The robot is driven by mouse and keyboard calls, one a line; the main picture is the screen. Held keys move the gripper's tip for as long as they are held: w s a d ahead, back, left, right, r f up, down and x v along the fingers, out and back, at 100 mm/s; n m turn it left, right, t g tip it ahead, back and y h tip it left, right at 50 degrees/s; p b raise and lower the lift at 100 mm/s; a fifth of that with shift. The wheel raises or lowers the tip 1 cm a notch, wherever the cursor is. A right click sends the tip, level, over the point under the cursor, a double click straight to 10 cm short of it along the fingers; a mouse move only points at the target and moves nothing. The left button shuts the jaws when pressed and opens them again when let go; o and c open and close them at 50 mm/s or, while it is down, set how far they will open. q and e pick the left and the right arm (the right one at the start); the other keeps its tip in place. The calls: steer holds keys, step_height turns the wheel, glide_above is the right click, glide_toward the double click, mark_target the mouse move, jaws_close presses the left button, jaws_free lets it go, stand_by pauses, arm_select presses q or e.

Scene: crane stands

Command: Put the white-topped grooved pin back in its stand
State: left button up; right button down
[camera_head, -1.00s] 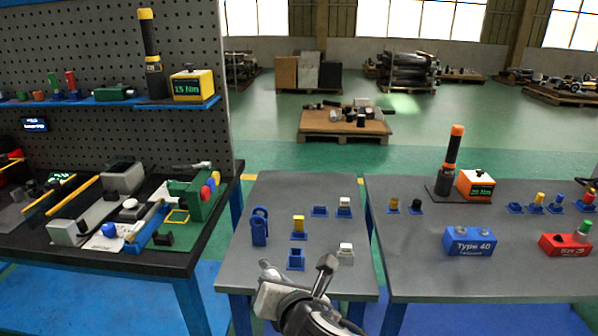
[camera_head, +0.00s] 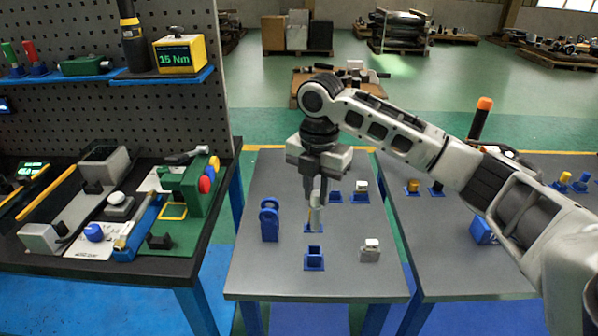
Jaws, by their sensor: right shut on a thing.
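A white-topped pin (camera_head: 370,250) stands on the bare tabletop at the right front of the grey table, with no blue base visible under it. An empty blue stand (camera_head: 314,258) is to its left. Another white-topped pin (camera_head: 361,187) is in a blue stand farther back. My right gripper (camera_head: 316,214) points down at the stand behind the empty front one. It is shut on the yellow-topped pin there, which its fingers mostly hide. I cannot tell whether that pin is still seated. My left gripper is out of view.
A second empty blue stand (camera_head: 335,197) is behind my right gripper. A tall blue holder (camera_head: 269,219) stands at the left of the grey table (camera_head: 265,275). My right arm crosses over the right table. The front left of the grey table is clear.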

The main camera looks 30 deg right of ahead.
mark_target(317, 205)
steer(key=shift+r, duration=0.15)
steer(key=shift+s+r, duration=0.1)
steer(key=shift+s, duration=0.15)
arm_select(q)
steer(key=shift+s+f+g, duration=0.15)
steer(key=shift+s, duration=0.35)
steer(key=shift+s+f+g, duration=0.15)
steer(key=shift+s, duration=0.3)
arm_select(e)
steer(key=shift+r, duration=0.1)
steer(key=shift+f+b, duration=0.35)
steer(key=shift+f, duration=1.95)
steer(key=shift+w+f, duration=0.1)
steer(key=shift+f, duration=0.4)
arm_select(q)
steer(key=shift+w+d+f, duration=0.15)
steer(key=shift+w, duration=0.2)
arm_select(e)
steer(key=shift+f, duration=0.1)
steer(key=shift+f, duration=0.1)
